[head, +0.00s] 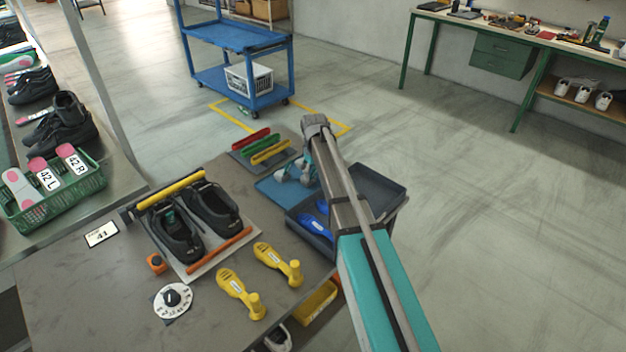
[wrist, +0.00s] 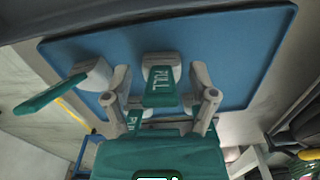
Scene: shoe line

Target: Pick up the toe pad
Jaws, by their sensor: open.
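A pale grey toe pad with a green tab marked "PULL" (wrist: 162,78) sits on the blue mat (wrist: 235,55) in the wrist view. My gripper (wrist: 160,82) is open, with one grey finger on each side of this pad and gaps between. Another grey pad with a long green tab (wrist: 95,76) stands left of the left finger. Part of a further lettered green tab shows low between the fingers, mostly hidden. In the head view my gripper (head: 303,168) is down over the blue mat (head: 271,193), and the pads there are small and partly covered.
A dark grey tray (head: 377,188) with blue tools stands right of the mat. Black shoes (head: 176,232) on a board, yellow tools (head: 238,295) and a dial (head: 172,298) are nearer. Coloured bars (head: 262,146) lie behind. A blue cart (head: 240,38) stands beyond the table.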

